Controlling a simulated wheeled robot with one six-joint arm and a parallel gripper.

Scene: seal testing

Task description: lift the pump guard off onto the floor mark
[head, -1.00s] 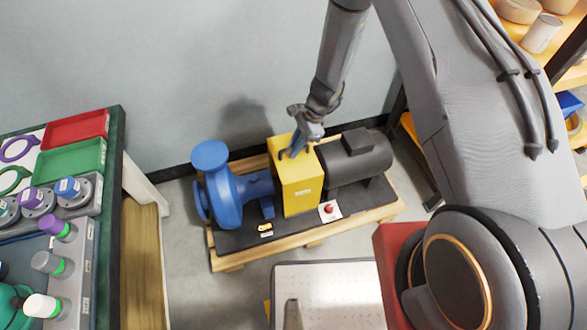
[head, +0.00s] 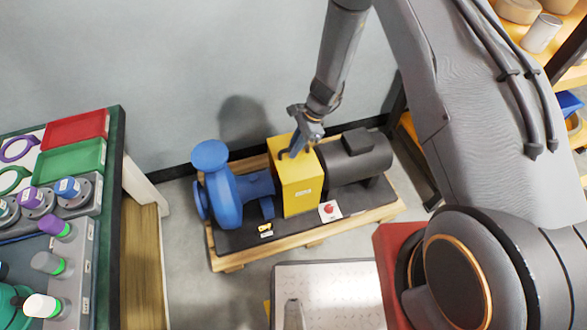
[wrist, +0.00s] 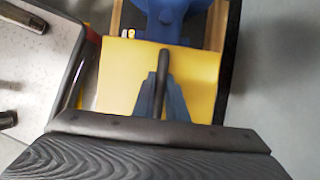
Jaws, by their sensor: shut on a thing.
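The yellow pump guard (head: 300,190) stands upright between the blue pump (head: 226,190) and the dark motor (head: 355,158) on the skid. My gripper (head: 299,148) is at the guard's top, shut on its dark handle. In the wrist view the guard's yellow top (wrist: 190,75) fills the middle, and the gripper (wrist: 162,95) has its blue fingers around the black handle bar. I cannot tell whether the guard's bottom is clear of the skid. The floor mark cannot be made out; a small yellow patch shows beside the white-topped surface.
The wooden skid (head: 228,262) carries a red button on a white plate (head: 329,210) and a small yellow tag (head: 265,227). A white-topped surface (head: 340,290) stands in front. A bench with trays (head: 72,158) is at left. The wall is close behind.

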